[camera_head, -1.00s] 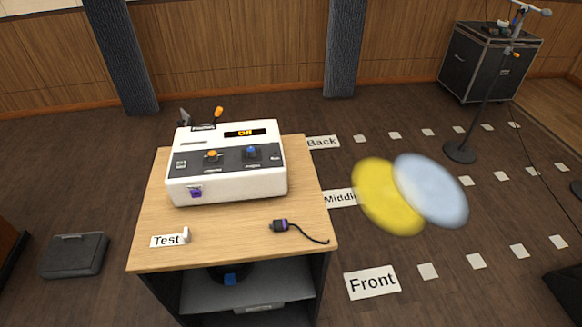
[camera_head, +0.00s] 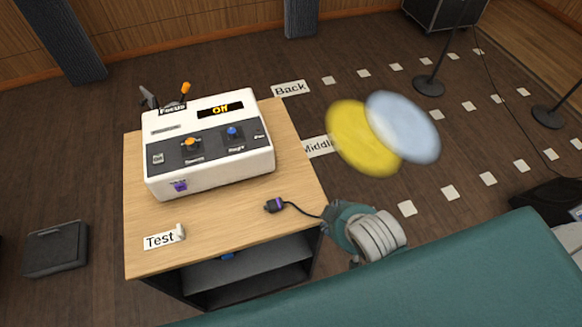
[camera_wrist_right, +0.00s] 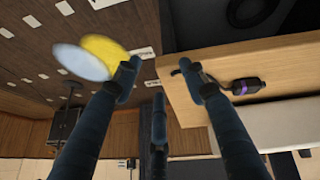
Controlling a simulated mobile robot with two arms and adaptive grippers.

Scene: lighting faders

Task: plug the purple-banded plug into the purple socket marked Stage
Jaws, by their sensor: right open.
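The black plug with a purple band (camera_head: 274,205) lies on the wooden table top near its right edge, its dark cable running right. It also shows in the right wrist view (camera_wrist_right: 247,87). The purple socket (camera_head: 180,186) is on the front face of the white console (camera_head: 225,168), low at the left; its marking is too small to read. My right gripper (camera_wrist_right: 160,79) is open and empty, its fingers spread beside the table edge, apart from the plug. In the head view its wrist is right of the table, and the fingertips are hard to make out. My left gripper is not in view.
A Test label (camera_head: 159,241) with a small white piece stands at the table's front left. The table top (camera_head: 225,225) is clear between plug and console. An open shelf is below. Yellow (camera_head: 355,135) and pale blue light spots lie on the floor.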

